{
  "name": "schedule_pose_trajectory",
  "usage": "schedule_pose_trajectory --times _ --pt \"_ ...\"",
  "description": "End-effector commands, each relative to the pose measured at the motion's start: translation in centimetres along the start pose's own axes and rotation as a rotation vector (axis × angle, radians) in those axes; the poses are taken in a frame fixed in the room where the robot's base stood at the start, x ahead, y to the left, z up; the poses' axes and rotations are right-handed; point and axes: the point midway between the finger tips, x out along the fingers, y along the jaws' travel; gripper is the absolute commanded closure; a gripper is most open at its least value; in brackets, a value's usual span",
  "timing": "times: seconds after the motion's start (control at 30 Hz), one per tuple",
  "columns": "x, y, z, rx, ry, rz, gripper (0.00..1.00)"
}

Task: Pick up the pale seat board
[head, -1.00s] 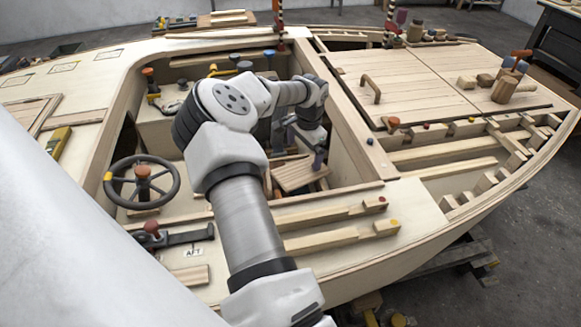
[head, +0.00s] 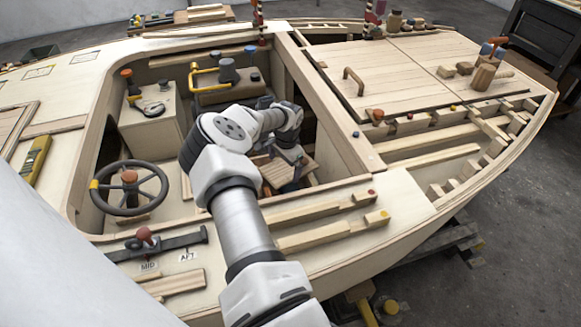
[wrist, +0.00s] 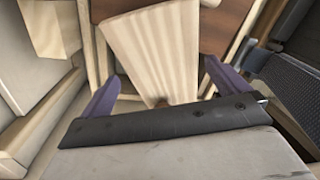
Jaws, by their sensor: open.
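The pale seat board (wrist: 155,45) shows in the wrist view as a light, striped wooden board, its near end between my fingers. In the head view, a light wooden board (head: 272,173), probably the same one, lies low in the cockpit well, partly hidden by my arm. My gripper (wrist: 162,88) is open, with one purple finger on each side of the board's near end. Whether the fingers touch it I cannot tell. In the head view my gripper (head: 298,168) is down in the well, largely hidden by my wrist.
Wooden walls and the cockpit rim (head: 335,105) surround my gripper closely. A steering wheel (head: 129,188) stands left of my arm. Loose wooden bars (head: 318,212) lie on the near deck. A darker brown panel (wrist: 215,25) lies behind the board in the wrist view.

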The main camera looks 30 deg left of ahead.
Motion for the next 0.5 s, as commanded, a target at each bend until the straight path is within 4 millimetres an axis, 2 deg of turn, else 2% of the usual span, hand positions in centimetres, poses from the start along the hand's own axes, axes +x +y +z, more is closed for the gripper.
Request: schedule_pose_trajectory --times 0.23,0.5 --pt "3.4 -0.1 -0.3 0.0 0.0 0.002 0.0" --pt "4.0 -0.2 -0.3 0.001 -0.001 0.0 0.0"
